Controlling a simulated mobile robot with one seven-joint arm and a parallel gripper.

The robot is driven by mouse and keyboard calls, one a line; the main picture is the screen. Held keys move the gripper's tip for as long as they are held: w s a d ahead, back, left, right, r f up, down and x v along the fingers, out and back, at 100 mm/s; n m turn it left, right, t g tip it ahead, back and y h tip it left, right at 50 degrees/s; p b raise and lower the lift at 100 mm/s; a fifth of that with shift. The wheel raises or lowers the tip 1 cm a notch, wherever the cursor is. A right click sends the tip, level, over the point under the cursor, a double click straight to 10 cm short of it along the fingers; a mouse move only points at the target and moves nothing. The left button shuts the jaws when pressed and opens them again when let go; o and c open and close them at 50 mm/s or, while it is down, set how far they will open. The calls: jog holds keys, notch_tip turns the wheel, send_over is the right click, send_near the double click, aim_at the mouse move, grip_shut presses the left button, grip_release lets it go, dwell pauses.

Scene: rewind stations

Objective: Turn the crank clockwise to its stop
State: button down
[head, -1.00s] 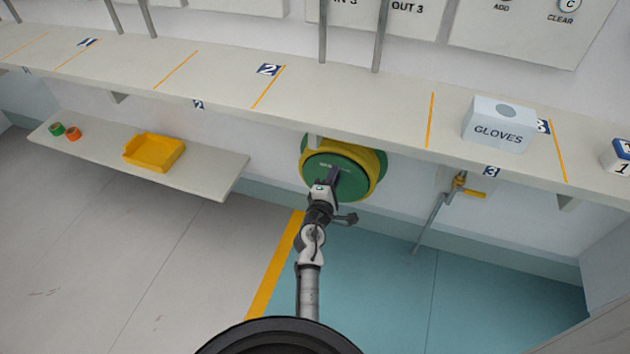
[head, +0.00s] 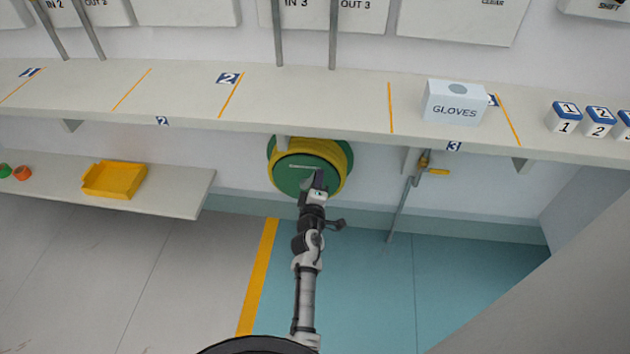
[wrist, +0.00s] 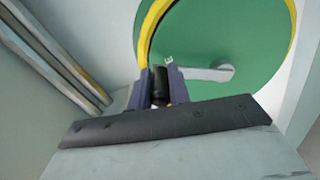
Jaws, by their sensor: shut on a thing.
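A green reel with a yellow rim (head: 292,178) is mounted under the shelf, near the middle of the head view. Its green face (wrist: 225,45) fills the upper right of the wrist view. A light grey crank arm (wrist: 210,73) runs from the middle of this face towards my gripper. My gripper (head: 318,177) is in front of the right part of the reel face. In the wrist view its two fingers (wrist: 160,73) are shut on the black crank handle (wrist: 160,90), one on each side.
The long shelf (head: 190,100) runs above the reel. A lower shelf (head: 180,196) with a yellow tray (head: 115,180) is at the left. A grey rod with a yellow lever (head: 433,171) hangs at the right. The teal floor (head: 380,300) looks clear.

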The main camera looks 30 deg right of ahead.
dwell(0.3)
jog(key=c, duration=1.3)
grip_release()
